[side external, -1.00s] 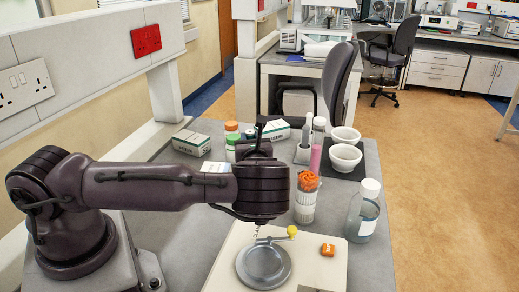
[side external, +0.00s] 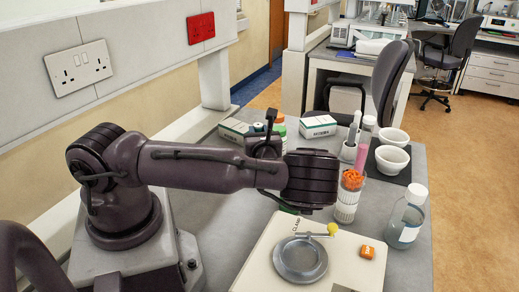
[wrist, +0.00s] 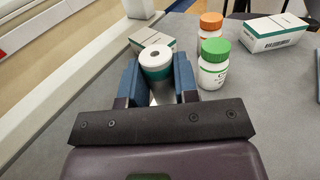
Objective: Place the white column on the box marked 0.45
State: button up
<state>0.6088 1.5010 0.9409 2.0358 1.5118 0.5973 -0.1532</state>
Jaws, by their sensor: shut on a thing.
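A white column (wrist: 155,55) with a green band and a dark spot on top sits between the blue fingers of my gripper (wrist: 157,62). The gripper is shut on it. A similar second box (wrist: 274,33) lies at the far right, also in the side view (side external: 318,126). I cannot read 0.45 on either box.
A green-capped bottle (wrist: 214,65) and an orange-capped bottle (wrist: 210,26) stand just right of my gripper. A beaker with orange contents (side external: 349,195), a clear bottle (side external: 408,217) and white bowls (side external: 392,158) stand right. A clamp plate (side external: 262,262) lies in front.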

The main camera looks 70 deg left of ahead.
jog(key=shift+f, duration=2.15)
jog(key=o, duration=0.9)
jog(key=shift+f, duration=0.15)
